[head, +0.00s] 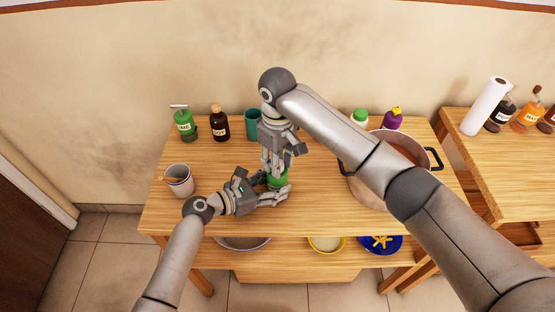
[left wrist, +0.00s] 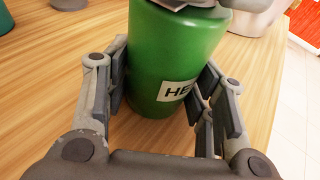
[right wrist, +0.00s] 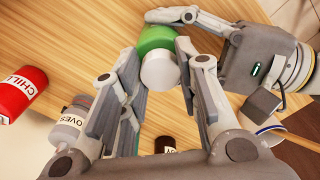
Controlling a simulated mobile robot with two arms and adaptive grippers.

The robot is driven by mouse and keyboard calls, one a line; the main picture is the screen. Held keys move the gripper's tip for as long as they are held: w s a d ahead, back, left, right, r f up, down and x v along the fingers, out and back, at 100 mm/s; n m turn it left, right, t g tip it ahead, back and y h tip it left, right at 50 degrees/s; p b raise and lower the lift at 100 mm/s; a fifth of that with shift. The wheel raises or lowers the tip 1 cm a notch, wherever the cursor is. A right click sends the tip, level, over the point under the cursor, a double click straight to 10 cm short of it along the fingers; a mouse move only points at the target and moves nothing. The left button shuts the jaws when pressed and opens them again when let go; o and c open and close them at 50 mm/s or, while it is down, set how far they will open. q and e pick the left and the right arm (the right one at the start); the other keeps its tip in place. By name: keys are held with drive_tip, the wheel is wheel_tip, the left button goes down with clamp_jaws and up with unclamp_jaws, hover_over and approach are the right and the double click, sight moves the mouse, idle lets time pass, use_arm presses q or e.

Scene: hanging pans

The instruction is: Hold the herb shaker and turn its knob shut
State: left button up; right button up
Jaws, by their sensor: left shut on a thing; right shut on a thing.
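The herb shaker (head: 277,182) is a green cylinder standing on the wooden table, mostly covered by my grippers in the head view. In the left wrist view the shaker (left wrist: 172,50) shows a partly hidden white label reading "HE". My left gripper (head: 277,192) is shut on its body from the side, low over the table. My right gripper (head: 275,172) comes from above, shut on the light grey knob (right wrist: 160,70) on the shaker's top. In the right wrist view the green body (right wrist: 155,38) shows beside the knob.
A white cup (head: 179,181) stands left of my left gripper. A green bottle (head: 184,123), a brown bottle (head: 220,124) and a teal cup (head: 252,124) stand behind. A large pot (head: 362,190) stands at right under my right arm. The front left tabletop is clear.

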drive_tip(key=shift+m, duration=0.6)
drive_tip(key=o, duration=1)
drive_tip(key=shift+o, duration=0.2)
wheel_tip(320, 180, up, 12)
use_arm(q)
drive_tip(key=o, duration=1.1)
